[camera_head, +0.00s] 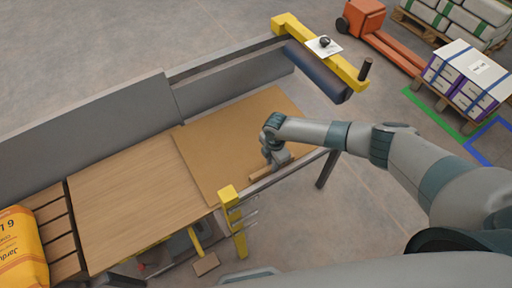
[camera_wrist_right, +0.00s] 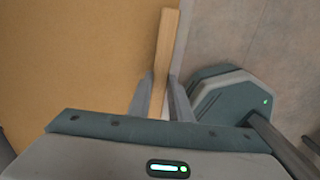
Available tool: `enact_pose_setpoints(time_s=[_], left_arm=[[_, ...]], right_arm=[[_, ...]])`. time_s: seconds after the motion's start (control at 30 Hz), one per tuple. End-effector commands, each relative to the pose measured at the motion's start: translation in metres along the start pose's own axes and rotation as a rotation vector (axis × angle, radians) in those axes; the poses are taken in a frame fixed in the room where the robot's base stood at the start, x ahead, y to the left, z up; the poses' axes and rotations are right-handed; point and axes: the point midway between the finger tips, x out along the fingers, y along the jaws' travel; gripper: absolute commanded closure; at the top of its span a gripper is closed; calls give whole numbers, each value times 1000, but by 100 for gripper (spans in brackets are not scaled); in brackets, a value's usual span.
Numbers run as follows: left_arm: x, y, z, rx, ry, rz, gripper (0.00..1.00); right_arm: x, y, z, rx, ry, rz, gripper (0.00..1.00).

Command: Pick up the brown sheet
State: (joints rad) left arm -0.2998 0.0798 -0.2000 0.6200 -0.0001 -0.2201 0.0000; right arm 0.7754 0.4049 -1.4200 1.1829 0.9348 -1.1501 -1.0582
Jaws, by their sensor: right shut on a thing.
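The brown sheet (camera_head: 215,150) lies flat on the right part of the workbench, and it fills the left of the right wrist view (camera_wrist_right: 75,60). A light wooden strip (camera_wrist_right: 167,45) runs along the sheet's near edge; it also shows in the head view (camera_head: 262,189). I cannot tell whether the strip is fixed to the sheet. My right gripper (camera_head: 270,165) is at this edge, shut on the strip, with one finger on each side of it in the right wrist view (camera_wrist_right: 158,95). The arm covers part of the sheet's right side. My left gripper is not in view.
A yellow frame (camera_head: 335,68) with a dark roller (camera_head: 318,75) stands at the bench's far right end. A grey wall (camera_head: 90,120) runs along the back. A yellow post (camera_head: 233,215) stands at the near edge. A yellow sack (camera_head: 20,250) lies at far left.

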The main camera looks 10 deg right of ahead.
Motion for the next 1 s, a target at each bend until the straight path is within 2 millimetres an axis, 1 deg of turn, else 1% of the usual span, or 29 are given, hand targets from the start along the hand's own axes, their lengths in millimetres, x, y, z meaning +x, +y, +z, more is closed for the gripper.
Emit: enact_pose_setpoints(time_s=[0.47,0.63,0.77,0.87,1.0], left_arm=[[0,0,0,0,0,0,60],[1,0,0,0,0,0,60],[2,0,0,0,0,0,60],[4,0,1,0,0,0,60],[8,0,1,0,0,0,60]], right_arm=[[-1,1,0,0,0,2,100],[-8,1,0,-1,0,1,100],[-20,2,0,-1,1,3,100],[-33,1,1,-2,0,4,100],[-60,2,1,-2,0,5,100]])
